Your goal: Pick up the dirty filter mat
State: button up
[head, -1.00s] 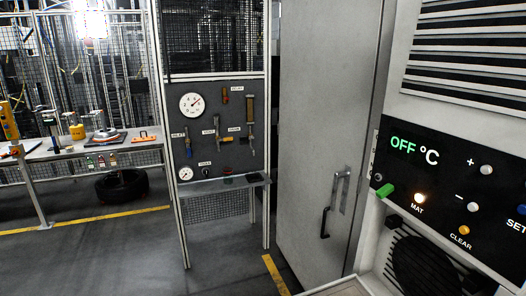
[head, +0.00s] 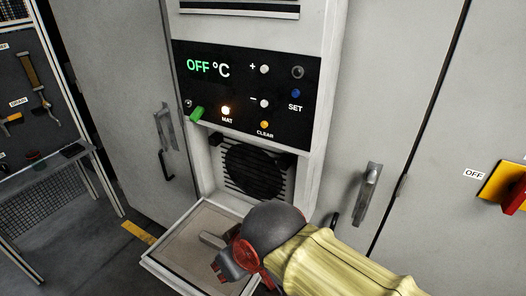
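A grey-beige flat sheet (head: 185,248), which looks like the filter mat, lies in a pale pull-out tray (head: 152,270) below the control panel. My gripper (head: 214,253) is over the right part of the tray, at the end of my arm in its yellow sleeve. Its fingers point left and down. I cannot tell whether they touch the sheet or how far apart they are. My gripper and arm hide the right side of the tray.
A round dark fan grille (head: 254,170) sits behind the tray. Above it, a black panel (head: 250,92) reads OFF °C, with a lit lamp over MAT. Cabinet doors with handles (head: 369,195) stand on both sides. A red and yellow switch (head: 508,186) is at far right. A tool board (head: 28,85) stands left.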

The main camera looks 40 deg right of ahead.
aim_at(190, 251)
jog(key=k+l+z, duration=0.2)
jog(key=k+z, duration=0.3)
jog(key=k+l+z, duration=0.25)
jog(key=z, duration=0.25)
jog(key=l, duration=0.1)
